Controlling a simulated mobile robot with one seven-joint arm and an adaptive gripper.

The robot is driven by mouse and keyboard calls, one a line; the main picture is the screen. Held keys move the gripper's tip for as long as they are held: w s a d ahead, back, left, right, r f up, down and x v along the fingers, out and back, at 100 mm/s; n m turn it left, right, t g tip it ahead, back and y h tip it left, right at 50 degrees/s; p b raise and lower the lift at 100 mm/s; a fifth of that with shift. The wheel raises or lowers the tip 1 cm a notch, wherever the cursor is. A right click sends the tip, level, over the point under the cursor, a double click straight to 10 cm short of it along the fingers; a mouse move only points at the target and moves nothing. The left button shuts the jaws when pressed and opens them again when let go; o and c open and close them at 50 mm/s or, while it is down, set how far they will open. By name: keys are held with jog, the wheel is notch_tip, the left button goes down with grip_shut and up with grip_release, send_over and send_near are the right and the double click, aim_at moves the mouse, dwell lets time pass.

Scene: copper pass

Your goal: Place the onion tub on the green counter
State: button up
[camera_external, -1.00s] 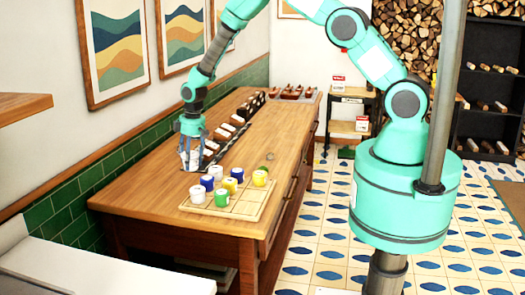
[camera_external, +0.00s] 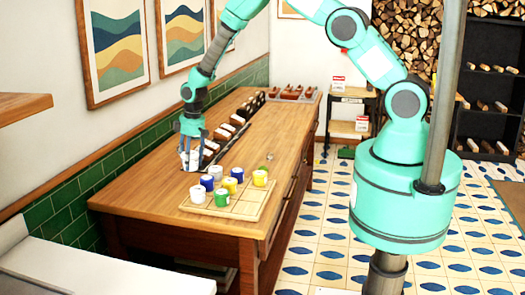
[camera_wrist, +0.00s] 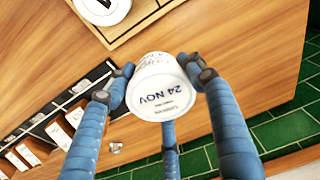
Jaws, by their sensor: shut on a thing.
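My gripper (camera_external: 191,162) is low over the left side of the wooden counter, close to the green-tiled wall. In the wrist view its blue fingers (camera_wrist: 162,100) are shut around a white tub (camera_wrist: 160,85). The tub has a label reading "24 NOV"; the smaller print is too small to read, so I cannot tell if it names onion. I cannot tell whether the tub touches the counter. No counter with a green top is clear in these views.
A wooden tray (camera_external: 245,207) with several white, blue, yellow and green tubs stands nearer the front of the wooden counter (camera_external: 135,195). A dark rack with labelled blocks (camera_external: 222,132) runs behind the gripper. Green wall tiles (camera_external: 68,208) border the counter. The counter's right side is mostly clear.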

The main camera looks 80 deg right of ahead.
jog(key=shift+a, duration=0.1)
jog(key=a+r, duration=0.1)
jog(key=a, duration=1.4)
jog(key=shift+s+a+n+p, duration=0.2)
jog(key=shift+a+n+p, duration=0.1)
jog(key=shift+a, duration=0.05)
jog(key=shift+n, duration=0.4)
jog(key=s+a, duration=0.1)
jog(key=a, duration=0.4)
jog(key=s+a, duration=0.2)
jog(key=a, duration=0.4)
jog(key=s+a+r, duration=0.1)
jog(key=a, duration=0.4)
jog(key=shift+s+a+r+p, duration=0.1)
jog(key=shift+s+a+p, duration=0.1)
jog(key=shift+a+p, duration=0.15)
jog(key=shift+n, duration=0.6)
jog(key=s+a, duration=0.6)
jog(key=a, duration=0.3)
jog(key=s+a+r, duration=0.1)
jog(key=s+a, duration=0.5)
jog(key=a, duration=0.3)
jog(key=s+a+r+p, duration=0.1)
jog(key=s+a, duration=0.5)
jog(key=a, duration=0.3)
